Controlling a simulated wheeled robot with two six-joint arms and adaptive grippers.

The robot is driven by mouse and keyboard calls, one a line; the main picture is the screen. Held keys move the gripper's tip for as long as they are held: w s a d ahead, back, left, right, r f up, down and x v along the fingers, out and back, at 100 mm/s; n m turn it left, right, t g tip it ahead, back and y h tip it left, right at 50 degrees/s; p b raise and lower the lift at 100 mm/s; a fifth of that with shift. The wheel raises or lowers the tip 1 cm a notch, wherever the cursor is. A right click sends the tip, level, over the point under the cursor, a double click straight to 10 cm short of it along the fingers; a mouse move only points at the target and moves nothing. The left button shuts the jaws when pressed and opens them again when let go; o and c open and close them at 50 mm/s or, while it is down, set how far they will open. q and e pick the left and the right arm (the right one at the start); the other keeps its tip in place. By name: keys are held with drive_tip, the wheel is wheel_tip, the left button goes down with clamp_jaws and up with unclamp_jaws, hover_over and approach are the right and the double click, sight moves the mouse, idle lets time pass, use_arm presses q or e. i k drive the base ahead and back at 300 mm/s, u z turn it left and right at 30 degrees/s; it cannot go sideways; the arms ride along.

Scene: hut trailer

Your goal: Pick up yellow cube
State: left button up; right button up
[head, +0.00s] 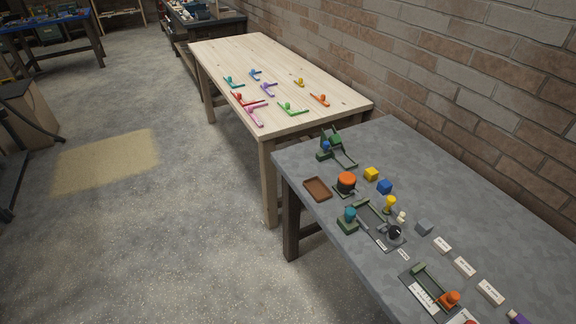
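The yellow cube (371,174) sits on the grey table (460,192) at the right, toward its far end. A blue cube (384,187) lies just in front of it and to the right. An orange round knob on a dark base (346,183) stands to its left. Nothing covers the yellow cube from this view. Neither of my grippers shows in the head view.
A brown tray (317,189), green fixtures (348,220), a yellow peg-shaped piece (389,204), a grey cube (424,226) and white labels (464,266) share the grey table. A wooden table (300,60) with coloured pieces stands behind. A brick wall (450,80) runs along the right. Floor at left is open.

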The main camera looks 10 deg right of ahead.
sight(371, 174)
drive_tip(key=u, duration=0.5)
drive_tip(key=i, duration=2.15)
drive_tip(key=z, duration=2.15)
